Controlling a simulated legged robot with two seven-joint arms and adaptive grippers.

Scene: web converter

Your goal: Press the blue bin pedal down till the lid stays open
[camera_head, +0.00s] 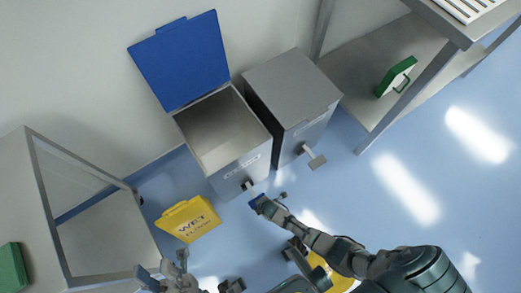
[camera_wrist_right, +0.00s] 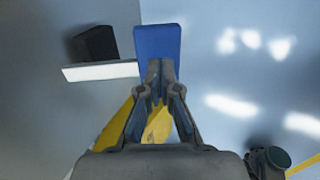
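The blue-lidded bin stands by the wall in the head view. Its blue lid (camera_head: 180,60) is raised, and the grey bin body (camera_head: 225,130) shows its open inside. Its blue pedal (camera_head: 257,202) sticks out at the front near the floor. In the right wrist view the blue pedal (camera_wrist_right: 158,38) lies at the fingertips. My right gripper (camera_wrist_right: 160,68) has its fingertips close together, with nothing seen between them. It is over or touching the pedal; contact is hard to tell. My left gripper (camera_head: 165,270) is at the bottom, fingers apart and empty, away from the bin.
A second grey bin (camera_head: 290,85) with a closed lid and grey pedal (camera_head: 317,161) stands to the right. A yellow wet-floor sign (camera_head: 188,219) is on the floor at left. Metal tables stand left (camera_head: 45,210) and right (camera_head: 435,65). Blue floor is clear at right.

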